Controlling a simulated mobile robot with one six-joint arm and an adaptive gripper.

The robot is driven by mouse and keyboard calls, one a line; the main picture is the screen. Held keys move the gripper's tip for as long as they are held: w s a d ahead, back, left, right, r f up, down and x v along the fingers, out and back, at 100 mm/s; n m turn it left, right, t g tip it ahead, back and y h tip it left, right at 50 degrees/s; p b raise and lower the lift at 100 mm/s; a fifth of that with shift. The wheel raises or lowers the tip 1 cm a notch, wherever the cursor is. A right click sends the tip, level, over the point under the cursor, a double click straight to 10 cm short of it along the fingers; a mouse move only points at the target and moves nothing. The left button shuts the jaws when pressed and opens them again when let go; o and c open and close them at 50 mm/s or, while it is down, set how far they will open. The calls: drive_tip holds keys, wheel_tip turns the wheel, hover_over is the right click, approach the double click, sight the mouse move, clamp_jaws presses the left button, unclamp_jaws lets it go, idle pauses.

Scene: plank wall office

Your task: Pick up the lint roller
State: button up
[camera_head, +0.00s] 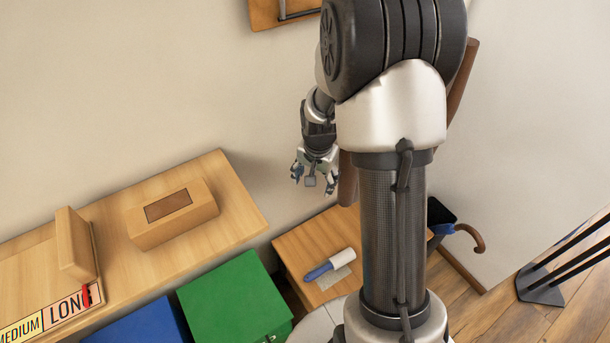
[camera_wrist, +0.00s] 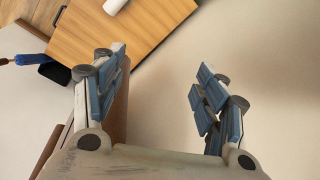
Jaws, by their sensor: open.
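The lint roller (camera_head: 331,264) has a white roll and a blue handle. It lies on the small wooden table (camera_head: 297,243) in the head view, on or over a small grey patch. In the wrist view only part of its white roll (camera_wrist: 116,5) shows at the top edge; the handle is out of that picture. My gripper (camera_head: 313,181) is open and empty, above and apart from the table, near the wall. Its spread blue-padded fingers (camera_wrist: 158,88) show in the wrist view with nothing between them.
A wooden shelf (camera_head: 233,205) with a wooden box (camera_head: 172,216) stands left, above a green box (camera_head: 236,300) and a blue box (camera_head: 140,328). A dark bin (camera_head: 440,215) with a curved brown handle is right of the table. Black metal legs (camera_head: 543,285) stand far right.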

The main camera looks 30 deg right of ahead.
drive_tip(key=s+d+f+m+g+p, duration=0.1)
drive_tip(key=d+f+m, duration=0.15)
drive_tip(key=f, duration=0.55)
drive_tip(key=s+d+f+m, duration=0.1)
drive_tip(key=d+f, duration=0.2)
drive_tip(key=f, duration=0.4)
drive_tip(key=m+p, duration=0.1)
drive_tip(key=m, duration=0.2)
hover_over(338, 258)
wheel_tip(338, 258, down, 14)
drive_tip(key=shift+g+y, duration=0.3)
drive_tip(key=shift+g, duration=0.1)
drive_tip(key=f+b, duration=0.1)
drive_tip(key=f, duration=0.2)
drive_tip(key=f+b, duration=0.1)
drive_tip(key=f, duration=0.3)
drive_tip(key=f+b, duration=0.1)
drive_tip(key=f, duration=0.3)
drive_tip(key=shift+a+b, duration=0.3)
drive_tip(key=shift+a, duration=0.1)
drive_tip(key=shift+s+d+f+b, duration=0.15)
drive_tip(key=shift+f+b, duration=0.35)
drive_tip(key=shift+f, duration=0.55)
drive_tip(key=shift+w+d+f+b, duration=0.15)
drive_tip(key=shift+f+b, duration=0.3)
drive_tip(key=shift+f, duration=0.55)
drive_tip(key=shift+s+d+f+b, duration=0.15)
drive_tip(key=shift+f+b, duration=0.35)
drive_tip(key=shift+f, duration=0.55)
drive_tip(key=shift+r, duration=0.1)
